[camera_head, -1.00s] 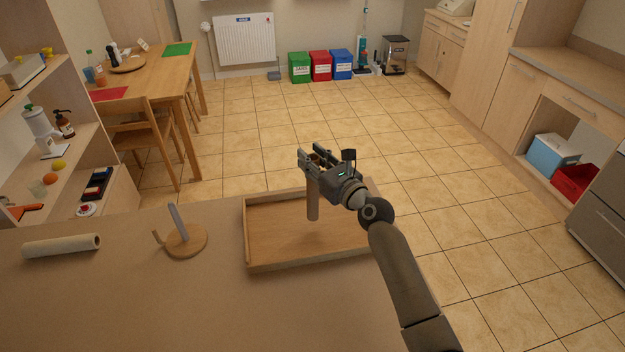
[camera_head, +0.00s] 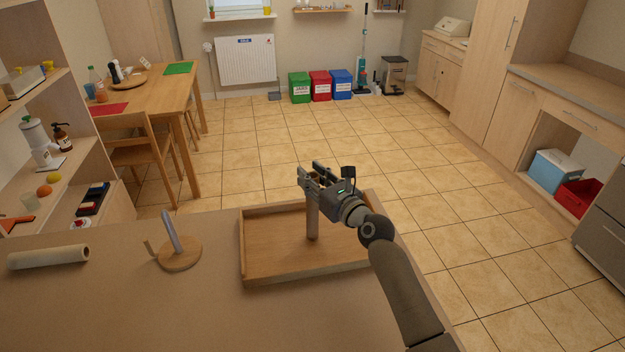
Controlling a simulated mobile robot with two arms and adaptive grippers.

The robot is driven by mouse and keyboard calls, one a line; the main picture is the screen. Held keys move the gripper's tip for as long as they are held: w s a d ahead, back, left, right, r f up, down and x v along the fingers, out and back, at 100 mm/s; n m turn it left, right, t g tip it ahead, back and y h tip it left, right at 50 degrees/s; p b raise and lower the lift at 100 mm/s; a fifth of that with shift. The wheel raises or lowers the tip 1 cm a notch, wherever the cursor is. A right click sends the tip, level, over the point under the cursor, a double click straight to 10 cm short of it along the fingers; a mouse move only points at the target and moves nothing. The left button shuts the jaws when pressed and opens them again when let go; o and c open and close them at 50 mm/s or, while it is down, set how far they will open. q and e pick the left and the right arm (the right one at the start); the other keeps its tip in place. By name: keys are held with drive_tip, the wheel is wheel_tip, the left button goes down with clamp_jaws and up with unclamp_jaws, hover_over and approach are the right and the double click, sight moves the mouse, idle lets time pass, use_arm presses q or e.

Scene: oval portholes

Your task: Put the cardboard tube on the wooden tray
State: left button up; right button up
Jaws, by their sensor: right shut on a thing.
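The brown cardboard tube (camera_head: 313,222) hangs upright from my right gripper (camera_head: 316,176). The gripper is shut on the tube's upper part, and its fingers hide the tube's top. The wooden tray (camera_head: 262,276) lies on the counter, and the tube is over its inside, near the middle. The tube's lower end is at or just above the tray floor; I cannot tell whether it touches. My left gripper is not in view.
On the counter left of the tray stand a round wooden holder (camera_head: 180,254) with an upright rod and a lying cream roll (camera_head: 48,257). The counter (camera_head: 190,310) in front is clear. Shelves with several items (camera_head: 62,135) stand at the left.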

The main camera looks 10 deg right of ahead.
drive_tip(key=shift+f, duration=0.2)
drive_tip(key=o, duration=0.8)
drive_tip(key=shift+o, duration=0.2)
drive_tip(key=shift+s+r, duration=0.1)
drive_tip(key=shift+r, duration=0.1)
drive_tip(key=v, duration=1.2)
drive_tip(key=shift+b, duration=0.45)
